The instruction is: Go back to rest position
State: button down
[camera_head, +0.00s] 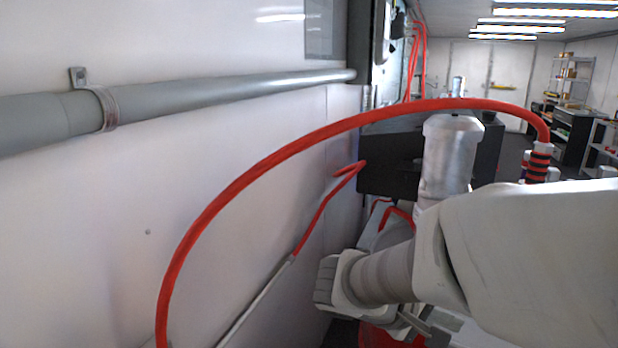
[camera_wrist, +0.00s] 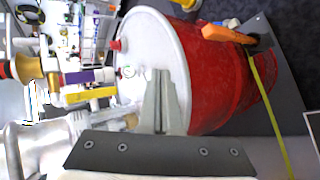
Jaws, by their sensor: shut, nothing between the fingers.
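My gripper (camera_wrist: 160,75) shows in the wrist view with its two grey fingers together and nothing between them. The fingers appear in front of the white top of a red drum (camera_wrist: 218,80); I cannot tell the exact gap. In the head view my white arm is bent at the lower right, and the gripper end is low in the picture, mostly hidden behind the arm. A red drum part (camera_head: 375,335) shows below it.
A red hose (camera_head: 300,143) arches across the head view to a fitting on the right. A grey pipe (camera_head: 230,88) runs along the white wall on the left. A black box (camera_head: 388,165) stands behind the arm. An orange-handled thing (camera_wrist: 228,34) lies beside the drum.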

jog(key=s+a+r+m+t+y+p, duration=0.2)
jog(key=s+a+r+m+y+p, duration=0.2)
jog(key=s+a+r+y, duration=0.4)
jog(key=s+y, duration=0.2)
jog(key=s, duration=0.1)
jog(key=shift+m+y, duration=0.4)
dwell(0.7)
